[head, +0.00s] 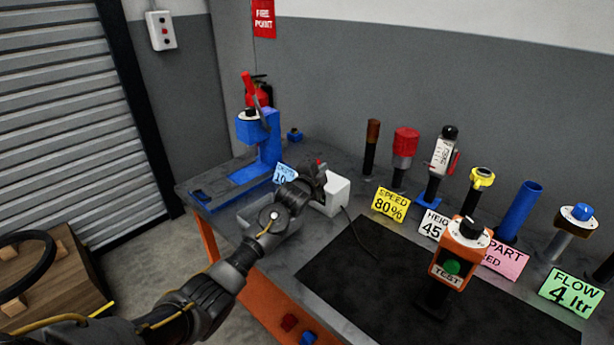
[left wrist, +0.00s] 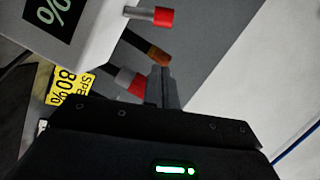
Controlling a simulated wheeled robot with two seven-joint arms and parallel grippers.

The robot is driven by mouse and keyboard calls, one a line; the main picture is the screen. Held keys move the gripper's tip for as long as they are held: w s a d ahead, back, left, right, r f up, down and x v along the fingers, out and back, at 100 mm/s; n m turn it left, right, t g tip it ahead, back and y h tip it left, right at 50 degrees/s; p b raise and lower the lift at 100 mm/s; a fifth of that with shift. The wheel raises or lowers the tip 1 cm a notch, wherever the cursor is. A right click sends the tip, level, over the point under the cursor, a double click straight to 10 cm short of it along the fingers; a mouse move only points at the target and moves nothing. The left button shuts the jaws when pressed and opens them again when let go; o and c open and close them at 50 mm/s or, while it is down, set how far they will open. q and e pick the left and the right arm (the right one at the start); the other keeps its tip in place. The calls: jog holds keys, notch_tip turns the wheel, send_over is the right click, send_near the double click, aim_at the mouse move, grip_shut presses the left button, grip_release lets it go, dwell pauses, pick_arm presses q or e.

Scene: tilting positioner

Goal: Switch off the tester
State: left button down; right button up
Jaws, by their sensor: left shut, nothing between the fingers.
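A white box (head: 338,192) with a black cable stands on the bench, partly hidden behind my left gripper (head: 318,178). In the left wrist view the white box (left wrist: 85,30) fills the upper left, with a dark display reading a percentage and a metal lever with a red tip (left wrist: 162,16). My left gripper (left wrist: 162,88) is shut and empty, its fingertips below the red tip in that view and apart from it. An orange unit (head: 461,250) marked TEST, with a green button and a black knob on top, stands at the right on the dark mat. My right gripper is not in view.
A blue press (head: 262,145) stands at the back left of the bench. Several tools in holders, with a yellow SPEED 80% card (head: 390,204) and other cards, line the back right. The black mat (head: 360,280) is mostly bare left of the orange unit.

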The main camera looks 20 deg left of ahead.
pick_arm(q)
jog(key=s+a+b, duration=0.1)
jog(key=s, duration=0.8)
jog(key=shift+r+b, duration=0.35)
jog(key=shift+r, duration=0.05)
